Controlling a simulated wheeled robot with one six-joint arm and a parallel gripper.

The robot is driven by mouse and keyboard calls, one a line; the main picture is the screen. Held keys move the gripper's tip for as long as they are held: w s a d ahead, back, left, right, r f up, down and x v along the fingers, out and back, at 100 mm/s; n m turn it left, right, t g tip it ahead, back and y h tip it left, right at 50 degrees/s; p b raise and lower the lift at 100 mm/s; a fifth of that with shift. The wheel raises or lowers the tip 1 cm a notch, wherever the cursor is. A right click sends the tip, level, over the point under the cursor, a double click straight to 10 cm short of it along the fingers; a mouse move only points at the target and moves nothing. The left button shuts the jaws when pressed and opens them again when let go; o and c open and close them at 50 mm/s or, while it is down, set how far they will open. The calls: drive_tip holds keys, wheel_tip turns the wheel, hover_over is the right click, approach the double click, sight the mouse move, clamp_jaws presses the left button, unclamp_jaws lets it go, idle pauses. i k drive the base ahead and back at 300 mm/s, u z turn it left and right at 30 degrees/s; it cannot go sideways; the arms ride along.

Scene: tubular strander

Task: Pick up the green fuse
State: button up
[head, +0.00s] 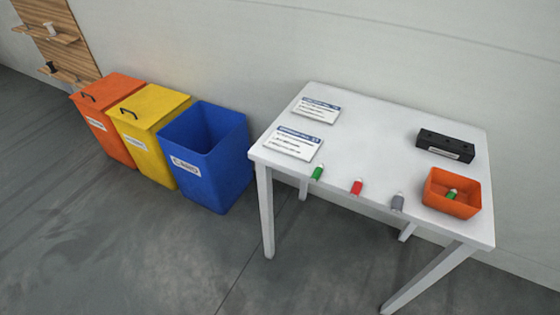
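A green fuse (317,173) with a pale end lies near the front edge of the white table (400,133), left of a red fuse (357,187) and a grey fuse (397,202). Another green fuse (451,194) is inside the orange open box (437,189) at the table's right end. My gripper is not in view.
A black block (445,146) stands behind the orange box. Two white cards (293,144) (317,110) lie at the table's left. Blue (216,150), yellow (150,130) and orange (108,125) bins stand along the wall to the left. The floor in front is clear.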

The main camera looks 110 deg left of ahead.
sight(317, 173)
drive_tip(key=u, duration=2.65)
drive_tip(key=k, duration=0.4)
drive_tip(key=u, duration=0.6)
drive_tip(key=i, duration=0.85)
drive_tip(key=z, duration=0.6)
